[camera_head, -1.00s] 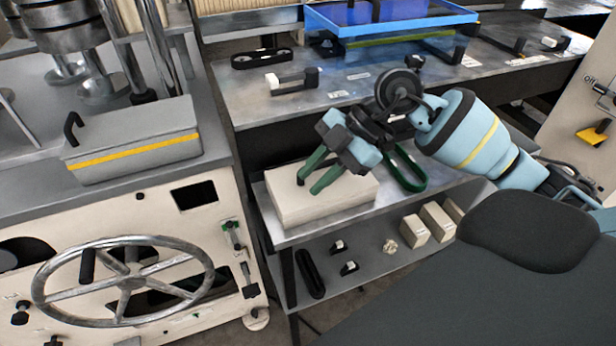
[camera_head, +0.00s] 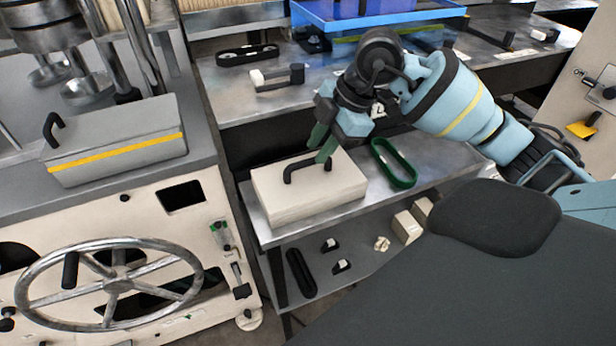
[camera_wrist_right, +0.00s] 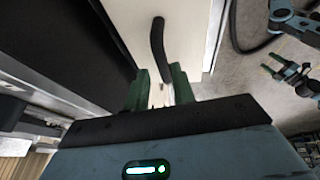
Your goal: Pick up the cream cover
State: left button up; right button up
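The cream cover (camera_head: 305,200) is a flat box-like lid with a black bar handle (camera_head: 302,168) on top, lying on the grey shelf below the bench. My right gripper (camera_head: 323,152) is over the cover at the right end of the handle. In the right wrist view its green fingers (camera_wrist_right: 160,88) are apart, with the near end of the handle (camera_wrist_right: 157,45) at the gap between them. Whether they touch it I cannot tell. The cover (camera_wrist_right: 185,40) stays on the shelf. A teal gripper with green tips, apparently my left (camera_wrist_right: 287,76), shows small at the right; its opening is unclear.
A green oval ring (camera_head: 393,163) lies on the shelf right of the cover. A grey box with a yellow stripe (camera_head: 115,150) and a handwheel (camera_head: 110,285) stand left. The bench edge is behind, with a blue clear tray (camera_head: 380,14). Small parts lie on the lower shelf.

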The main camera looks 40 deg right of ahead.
aim_at(310, 160)
jog(key=x, duration=0.5)
jog(key=shift+s+a+r, duration=0.1)
jog(key=shift+s+a, duration=0.05)
jog(key=shift+a, duration=0.15)
jog(key=shift+c, duration=0.4)
grip_shut()
